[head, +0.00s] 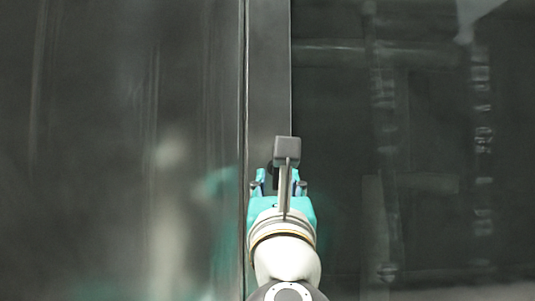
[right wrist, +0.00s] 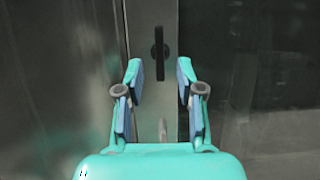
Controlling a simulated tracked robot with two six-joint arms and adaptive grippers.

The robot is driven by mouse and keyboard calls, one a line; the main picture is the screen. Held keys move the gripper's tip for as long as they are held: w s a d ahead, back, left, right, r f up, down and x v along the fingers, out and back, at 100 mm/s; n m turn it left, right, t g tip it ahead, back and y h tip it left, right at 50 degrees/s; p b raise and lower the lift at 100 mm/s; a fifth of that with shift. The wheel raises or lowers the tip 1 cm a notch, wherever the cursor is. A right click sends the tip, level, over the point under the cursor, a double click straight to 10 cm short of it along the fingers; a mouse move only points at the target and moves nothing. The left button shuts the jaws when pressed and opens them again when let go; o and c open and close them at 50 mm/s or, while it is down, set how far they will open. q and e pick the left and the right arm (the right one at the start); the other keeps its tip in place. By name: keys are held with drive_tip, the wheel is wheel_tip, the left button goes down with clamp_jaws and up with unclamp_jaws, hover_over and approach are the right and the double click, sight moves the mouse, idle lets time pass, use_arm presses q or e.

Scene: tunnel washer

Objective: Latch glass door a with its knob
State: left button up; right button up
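A dark upright knob (right wrist: 159,55) sits on a grey vertical metal strip (right wrist: 152,18), its long bar standing vertical. My right gripper (right wrist: 159,76) is open, with one finger on each side of the strip's middle. The knob shows between and just beyond the fingertips, and no finger visibly touches it. In the head view my right gripper (head: 278,182) is in front of the strip (head: 268,80) and mostly hides the knob. A dark glass pane (head: 420,130), likely glass door a, lies right of the strip. My left gripper is not in view.
A smooth, reflective grey panel (head: 120,120) fills the left side, with a thin vertical seam (head: 243,100) beside the strip. Faint turquoise reflections show on it. Pipe-like shapes show in the dark pane. No loose objects are in view.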

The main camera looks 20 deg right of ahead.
sight(276, 189)
drive_tip(key=p+x, duration=0.2)
drive_tip(key=x, duration=0.5)
drive_tip(key=shift+w, duration=0.35)
clamp_jaws()
drive_tip(key=shift+s, duration=0.1)
